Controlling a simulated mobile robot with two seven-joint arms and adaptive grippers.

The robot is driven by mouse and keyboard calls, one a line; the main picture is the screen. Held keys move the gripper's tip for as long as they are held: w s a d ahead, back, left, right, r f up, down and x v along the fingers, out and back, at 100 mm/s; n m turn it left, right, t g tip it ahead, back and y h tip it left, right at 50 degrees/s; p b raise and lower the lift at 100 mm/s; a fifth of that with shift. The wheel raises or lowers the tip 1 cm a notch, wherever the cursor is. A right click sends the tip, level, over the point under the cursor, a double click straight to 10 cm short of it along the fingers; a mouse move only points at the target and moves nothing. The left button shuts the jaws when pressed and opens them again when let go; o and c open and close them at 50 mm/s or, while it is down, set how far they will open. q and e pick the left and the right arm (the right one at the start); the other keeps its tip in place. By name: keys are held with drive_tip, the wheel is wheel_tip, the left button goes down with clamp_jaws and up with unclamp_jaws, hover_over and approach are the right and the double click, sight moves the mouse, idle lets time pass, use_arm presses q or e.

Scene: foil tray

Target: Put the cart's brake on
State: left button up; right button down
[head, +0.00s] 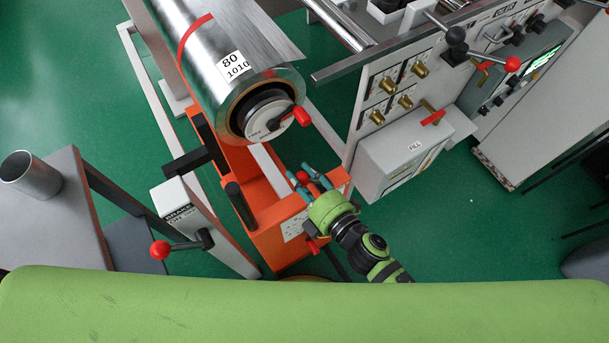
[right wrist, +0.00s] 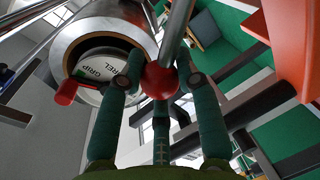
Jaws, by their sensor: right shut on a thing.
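The orange cart (head: 262,198) stands in the middle of the head view, below the large metal foil roll (head: 222,52). My right gripper (head: 308,181) is at the cart's right end, its teal fingers shut around a red ball knob (right wrist: 160,80). In the right wrist view the knob sits between the fingers on a grey metal rod (right wrist: 176,35). In the head view the fingers mostly hide the knob. A red part (head: 312,246) shows on the cart's near side below the gripper. My left gripper is not in view.
A white post with a BRAKE ON/OFF label (head: 181,214) and a red-knobbed lever (head: 160,249) stands left of the cart. A grey box marked FILL (head: 410,150) is close right of my right gripper. A grey table with a metal cup (head: 32,177) is at far left.

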drive_tip(key=c, duration=0.9)
unclamp_jaws()
drive_tip(key=shift+a, duration=0.15)
drive_tip(key=v, duration=1.2)
